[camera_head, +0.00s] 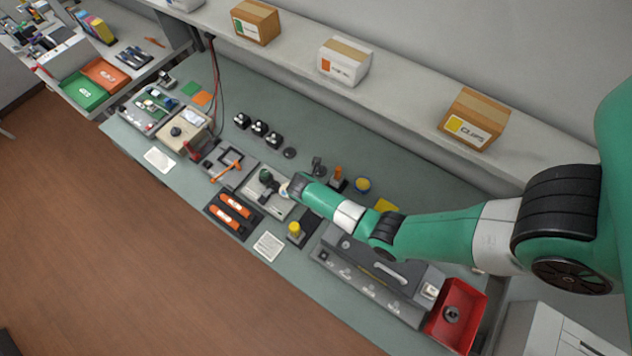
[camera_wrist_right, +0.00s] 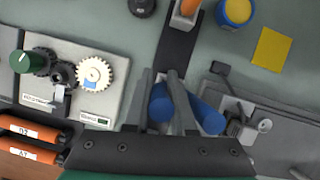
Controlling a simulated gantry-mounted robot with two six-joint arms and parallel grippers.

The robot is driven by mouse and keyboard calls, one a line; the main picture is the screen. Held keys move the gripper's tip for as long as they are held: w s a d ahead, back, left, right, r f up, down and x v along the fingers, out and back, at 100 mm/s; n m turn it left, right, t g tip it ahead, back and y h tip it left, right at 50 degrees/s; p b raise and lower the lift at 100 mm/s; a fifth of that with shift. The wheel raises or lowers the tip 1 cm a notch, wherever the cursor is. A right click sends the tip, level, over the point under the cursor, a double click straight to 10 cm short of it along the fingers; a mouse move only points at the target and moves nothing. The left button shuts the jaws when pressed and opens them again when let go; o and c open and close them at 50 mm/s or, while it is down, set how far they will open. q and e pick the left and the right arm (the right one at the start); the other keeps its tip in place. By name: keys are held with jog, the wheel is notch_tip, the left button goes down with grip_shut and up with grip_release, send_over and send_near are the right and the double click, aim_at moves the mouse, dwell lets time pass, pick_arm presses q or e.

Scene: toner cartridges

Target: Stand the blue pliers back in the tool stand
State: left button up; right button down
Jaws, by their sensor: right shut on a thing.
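In the right wrist view, my right gripper (camera_wrist_right: 164,76) is shut on the blue pliers, between their two thick blue handles (camera_wrist_right: 207,115). The rest of the pliers is hidden by the fingers. A long black strip (camera_wrist_right: 177,48), which looks like the tool stand, runs under the fingertips. An orange-handled tool (camera_wrist_right: 188,8) stands at its far end; it also shows in the head view (camera_head: 338,173). A yellow-handled tool (camera_head: 295,229) stands at the near end. I cannot tell whether the pliers touch the stand. In the head view my right arm hides the gripper and pliers. My left gripper is not in view.
A grey plate with a white gear (camera_wrist_right: 95,73) and green knob (camera_wrist_right: 27,63) lies left of the gripper. Orange cartridges (camera_head: 236,206) sit in a black tray. A grey machine (camera_head: 370,280) and red bin (camera_head: 455,315) stand to the right. A blue-yellow pot (camera_wrist_right: 237,12) is near the stand.

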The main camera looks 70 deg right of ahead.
jog(key=c, duration=0.7)
grip_release()
jog(key=p+v, duration=0.3)
jog(key=v, duration=0.8)
jog(key=shift+a+r, duration=0.2)
jog(key=shift+r, duration=0.1)
jog(key=shift+r, duration=0.1)
